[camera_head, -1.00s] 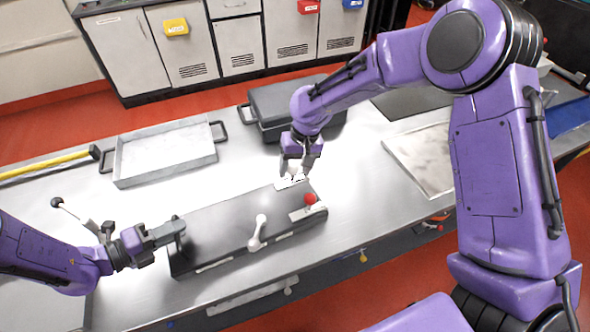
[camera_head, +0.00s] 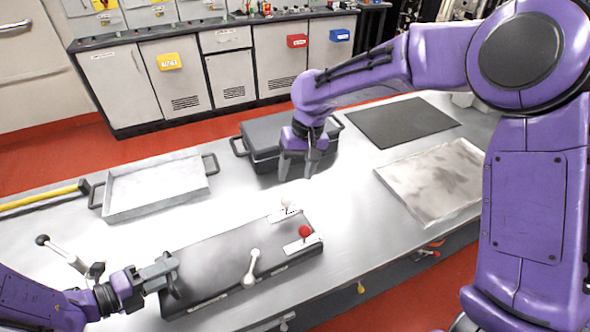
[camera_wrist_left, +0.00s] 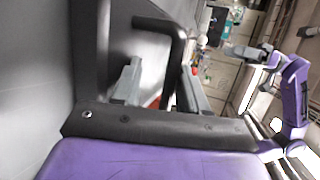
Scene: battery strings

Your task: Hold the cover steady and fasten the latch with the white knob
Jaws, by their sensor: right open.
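The cover is a long dark lid (camera_head: 215,254) on the bench in the head view. Near its back right corner a white knob (camera_head: 286,203) stands on a small pale latch plate (camera_head: 284,215). A red knob (camera_head: 304,231) on a similar plate is nearer. A white-knobbed lever (camera_head: 252,267) is at the front edge. My left gripper (camera_head: 160,271) is at the cover's left handle; the wrist view shows the dark handle bar (camera_wrist_left: 175,55) between my left fingers (camera_wrist_left: 160,85), but contact is unclear. My right gripper (camera_head: 300,170) is open, empty, and above and behind the white knob.
A shallow metal tray (camera_head: 153,188) lies at the back left and a dark case (camera_head: 262,140) behind my right gripper. A dark mat (camera_head: 405,122) and a pale panel (camera_head: 435,180) lie to the right. A black-knobbed lever (camera_head: 62,252) stands beside my left gripper.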

